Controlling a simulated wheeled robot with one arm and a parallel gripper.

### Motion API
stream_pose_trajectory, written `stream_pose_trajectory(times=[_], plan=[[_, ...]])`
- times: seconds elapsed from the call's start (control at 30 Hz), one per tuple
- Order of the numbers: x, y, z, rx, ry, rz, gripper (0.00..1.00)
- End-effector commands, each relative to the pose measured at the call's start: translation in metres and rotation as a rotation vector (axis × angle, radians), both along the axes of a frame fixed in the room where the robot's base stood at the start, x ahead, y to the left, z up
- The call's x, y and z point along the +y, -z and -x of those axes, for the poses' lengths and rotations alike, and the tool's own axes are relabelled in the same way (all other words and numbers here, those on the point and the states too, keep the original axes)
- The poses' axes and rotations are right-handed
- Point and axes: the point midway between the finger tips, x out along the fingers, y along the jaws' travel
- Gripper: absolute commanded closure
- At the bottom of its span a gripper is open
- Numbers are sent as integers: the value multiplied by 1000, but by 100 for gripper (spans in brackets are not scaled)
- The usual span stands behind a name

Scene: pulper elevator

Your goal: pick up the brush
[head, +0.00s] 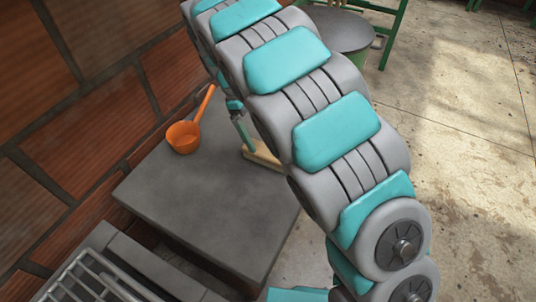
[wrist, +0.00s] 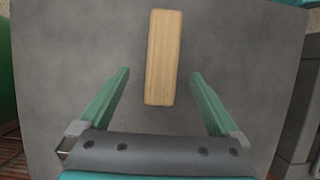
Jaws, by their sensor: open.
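The brush shows as a pale wooden block (wrist: 163,58) lying on the grey slab (wrist: 80,40) in the wrist view. Its bristles are not visible. In the head view, only part of the light wooden piece (head: 262,157) shows beside my arm, which hides the rest. My gripper (wrist: 160,75) is open, with one green finger on each side of the block's near end and a gap on both sides. It holds nothing. In the head view, a small part of my gripper (head: 243,130) shows past the arm, close to the wooden piece.
An orange scoop (head: 184,137) lies on the slab near the brick wall (head: 90,90). A metal rack (head: 85,280) stands at the lower left. A round grey-topped stool or drum (head: 345,32) is behind my arm. The concrete floor (head: 460,120) at right is open.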

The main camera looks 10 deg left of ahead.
Motion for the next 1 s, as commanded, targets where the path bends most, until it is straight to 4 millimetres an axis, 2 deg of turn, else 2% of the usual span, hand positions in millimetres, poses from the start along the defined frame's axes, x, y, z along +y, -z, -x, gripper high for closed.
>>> stream_pose_trajectory(times=[0.37,0.67,0.9,1.0], plan=[[-13,23,7,2,3,2,3],[-27,56,14,0,2,1,3],[-28,59,14,-1,2,-1,3],[-28,59,14,-1,3,-1,13]])
